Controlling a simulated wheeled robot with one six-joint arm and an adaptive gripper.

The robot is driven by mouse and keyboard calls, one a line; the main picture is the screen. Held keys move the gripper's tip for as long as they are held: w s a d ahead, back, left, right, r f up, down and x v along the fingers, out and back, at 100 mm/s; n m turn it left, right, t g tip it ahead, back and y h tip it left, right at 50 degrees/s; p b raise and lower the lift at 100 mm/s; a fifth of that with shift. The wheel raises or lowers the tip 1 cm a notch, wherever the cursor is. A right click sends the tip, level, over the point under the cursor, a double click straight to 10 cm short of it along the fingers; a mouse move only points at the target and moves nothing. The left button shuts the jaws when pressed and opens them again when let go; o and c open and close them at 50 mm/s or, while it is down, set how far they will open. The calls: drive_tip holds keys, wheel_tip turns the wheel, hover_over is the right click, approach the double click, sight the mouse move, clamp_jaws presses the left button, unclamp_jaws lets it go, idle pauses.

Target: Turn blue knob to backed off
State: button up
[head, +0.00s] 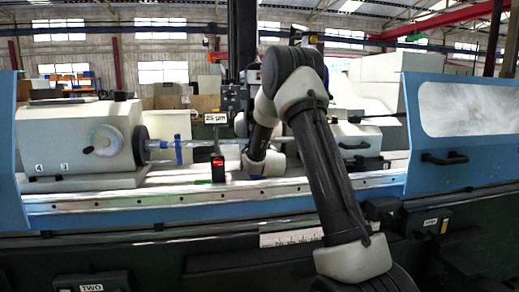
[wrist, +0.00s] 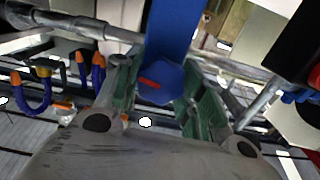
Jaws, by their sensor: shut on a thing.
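The blue knob (wrist: 162,84) shows in the wrist view as a blue, many-sided end face with a short red mark, in front of a wide blue part rising to the top edge. My gripper (wrist: 160,100) has its greenish fingers on either side of the knob and is shut on it. In the head view my own arm covers the place where the gripper works, so I cannot make out the knob or the fingertips there.
A "25 µm" sign (head: 215,118) and a small red-lit display (head: 218,166) stand left of my arm. A shaft (head: 195,143) spans the grinder. Orange-tipped blue hoses (wrist: 45,85) and a black block (wrist: 290,45) flank my gripper. Blue guards (head: 440,170) rise at the front.

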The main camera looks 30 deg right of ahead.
drive_tip(key=n, duration=1)
drive_tip(key=shift+a+n, duration=0.1)
drive_tip(key=shift+n, duration=0.3)
drive_tip(key=n, duration=0.5)
drive_tip(key=shift+f, duration=0.1)
drive_tip(key=shift+f+n, duration=0.1)
drive_tip(key=shift+n, duration=2.3)
drive_tip(key=o, duration=1)
drive_tip(key=shift+o, duration=0.2)
drive_tip(key=v, duration=1.2)
